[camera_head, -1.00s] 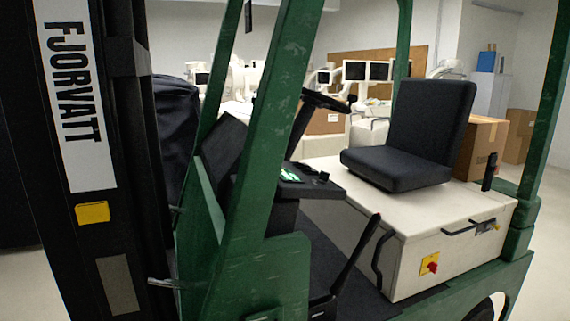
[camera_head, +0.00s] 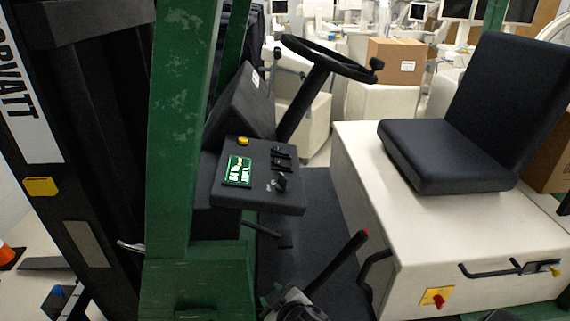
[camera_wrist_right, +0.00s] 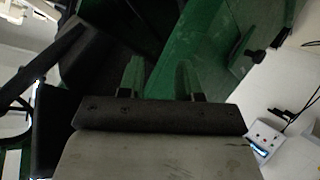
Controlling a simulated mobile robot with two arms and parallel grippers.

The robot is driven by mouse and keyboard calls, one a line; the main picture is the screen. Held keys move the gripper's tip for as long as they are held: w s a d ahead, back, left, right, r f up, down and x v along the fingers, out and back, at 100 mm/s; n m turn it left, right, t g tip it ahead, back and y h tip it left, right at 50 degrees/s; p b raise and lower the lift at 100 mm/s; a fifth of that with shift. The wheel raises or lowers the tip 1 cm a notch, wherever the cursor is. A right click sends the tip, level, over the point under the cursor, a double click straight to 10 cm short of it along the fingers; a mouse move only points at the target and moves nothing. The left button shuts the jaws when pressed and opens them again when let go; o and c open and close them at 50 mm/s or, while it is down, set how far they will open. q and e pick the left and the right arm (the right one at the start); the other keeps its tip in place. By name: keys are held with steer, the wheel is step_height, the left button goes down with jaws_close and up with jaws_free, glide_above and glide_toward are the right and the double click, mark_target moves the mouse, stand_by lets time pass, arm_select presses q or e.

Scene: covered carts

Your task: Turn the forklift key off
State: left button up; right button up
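The forklift key (camera_head: 280,184) is a small dark piece at the lower right of the black dashboard panel (camera_head: 222,190) in the head view. Its exact turn angle is too small to tell. The panel also carries a lit green display (camera_head: 237,172), a yellow button (camera_head: 243,141) and small black switches (camera_head: 281,152). My right gripper (camera_wrist_right: 159,68) shows in its wrist view with two fingers apart and nothing between them; green forklift frame lies beyond. A grey and black part at the bottom middle of the head view seems to be my right arm, away from the key. My left gripper is not clearly visible.
The green pillar (camera_head: 180,130) stands left of the panel. The steering wheel (camera_head: 325,58) is above and behind it. A lever with a red tip (camera_head: 340,265) rises below right. The seat (camera_head: 450,155) sits on a pale housing with a red switch (camera_head: 437,297).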

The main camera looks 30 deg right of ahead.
steer(key=w+a+r+n+t+y, duration=0.1)
steer(key=r+n+t, duration=0.15)
steer(key=r, duration=0.65)
steer(key=w+a+r+n+t+y+p, duration=0.1)
steer(key=r+t, duration=0.2)
steer(key=r, duration=0.5)
steer(key=w+a+r+n+t+y, duration=0.1)
steer(key=r+t, duration=0.2)
steer(key=r, duration=0.6)
steer(key=a+r+n+g+y, duration=0.1)
steer(key=a+r+n+y, duration=0.3)
steer(key=r+n+y, duration=0.65)
steer(key=n+g+h, duration=1.1)
steer(key=n+g, duration=0.4)
steer(key=n, duration=0.1)
glide_toward(284, 176)
arm_select(q)
steer(key=r+p, duration=0.1)
steer(key=r, duration=0.1)
steer(key=a+r+p, duration=0.1)
steer(key=r+p, duration=0.1)
steer(key=shift+r, duration=0.15)
arm_select(e)
steer(key=shift+y, duration=0.25)
steer(key=x, duration=1)
steer(key=shift+w+d+f, duration=0.1)
steer(key=shift+d+f, duration=0.1)
steer(key=shift+d, duration=0.05)
